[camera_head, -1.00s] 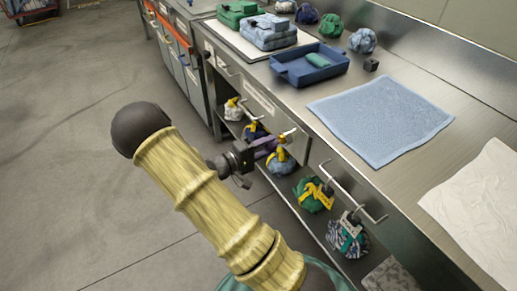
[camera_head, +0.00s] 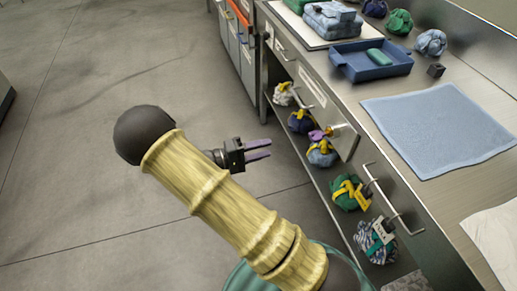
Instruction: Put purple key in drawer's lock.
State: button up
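My gripper (camera_head: 264,149) points right toward the cabinet. Its two purple-grey fingers are apart with nothing visible between them. A small purple piece (camera_head: 317,135), apparently the purple key, shows at the drawer front (camera_head: 325,105), to the right of my fingertips and apart from them. Beside it is a small orange and pale piece (camera_head: 338,128). The lock itself is too small to make out, so I cannot tell whether the key sits in it.
Several tied bags, including a green one (camera_head: 348,194), stand on the low shelf beneath the counter. Bar handles (camera_head: 398,203) stick out from the cabinet front. A blue tray (camera_head: 368,66) and blue cloth (camera_head: 435,120) lie on top. The floor at left is clear.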

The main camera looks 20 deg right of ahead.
jog(key=shift+a, duration=0.5)
jog(key=shift+s+d, duration=0.1)
dwell(0.5)
